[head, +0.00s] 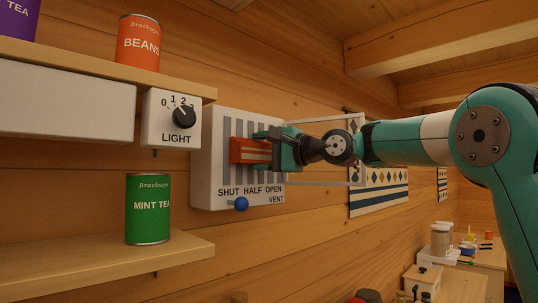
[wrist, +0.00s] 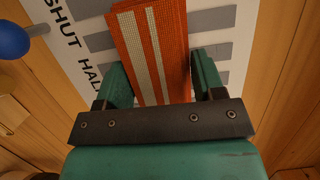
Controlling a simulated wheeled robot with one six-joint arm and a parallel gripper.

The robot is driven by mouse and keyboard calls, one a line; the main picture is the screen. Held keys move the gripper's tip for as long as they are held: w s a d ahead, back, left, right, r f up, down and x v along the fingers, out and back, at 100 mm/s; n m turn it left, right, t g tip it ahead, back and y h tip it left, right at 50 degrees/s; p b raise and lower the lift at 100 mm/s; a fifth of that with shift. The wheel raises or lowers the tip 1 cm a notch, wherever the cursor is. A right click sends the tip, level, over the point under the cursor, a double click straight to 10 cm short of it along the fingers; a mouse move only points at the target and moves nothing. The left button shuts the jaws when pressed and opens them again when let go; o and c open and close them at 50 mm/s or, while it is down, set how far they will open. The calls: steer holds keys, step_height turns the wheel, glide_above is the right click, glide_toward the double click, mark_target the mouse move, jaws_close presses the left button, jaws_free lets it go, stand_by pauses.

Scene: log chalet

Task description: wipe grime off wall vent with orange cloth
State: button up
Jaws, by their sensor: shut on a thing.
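The wall vent (head: 208,165) is a white box with upright grey slats, on the log wall left of centre in the head view. It is lettered SHUT, HALF, OPEN and VENT, with a blue knob (head: 241,204) below. The slats also show in the wrist view (wrist: 208,20). My gripper (head: 268,150) is shut on the folded orange cloth (head: 247,151), which has pale stripes in the wrist view (wrist: 150,45). The cloth is in front of the slats; I cannot tell whether it touches them. It hides part of them. I make out no clear grime.
A LIGHT dial box (head: 160,133) is left of the vent. A rail frame (head: 320,184) and patterned hanging (head: 375,200) are right of the vent.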

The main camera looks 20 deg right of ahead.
mark_target(270, 144)
steer(key=shift+s+a, duration=0.3)
steer(key=shift+a, duration=0.6)
steer(key=shift+s+a, duration=0.3)
steer(key=shift+a, duration=0.55)
steer(key=shift+r+p, duration=0.65)
steer(key=shift+r, duration=0.4)
steer(key=shift+w+d+p, duration=0.25)
steer(key=shift+d, duration=0.25)
steer(key=shift+w+d+p, duration=0.2)
steer(key=shift+d, duration=0.25)
steer(key=shift+w+d+f, duration=0.1)
steer(key=shift+w+d, duration=0.15)
steer(key=shift+d, duration=0.35)
steer(key=shift+w+d, duration=0.25)
steer(key=shift+d, duration=0.4)
steer(key=shift+w+d+f, duration=0.1)
steer(key=shift+w+d, duration=0.15)
steer(key=shift+d, duration=0.35)
steer(key=shift+w+d+r, duration=0.1)
steer(key=shift+w+d, duration=0.15)
steer(key=shift+d, duration=0.45)
steer(key=shift+w+d, duration=0.2)
steer(key=shift+d, duration=0.5)
steer(key=shift+w+d+r, duration=0.1)
steer(key=shift+w+d, duration=0.15)
steer(key=shift+d, duration=0.45)
steer(key=s+d+b, duration=0.2)
steer(key=s, duration=0.3)
steer(key=shift+s+d, duration=0.2)
steer(key=shift+s, duration=0.05)
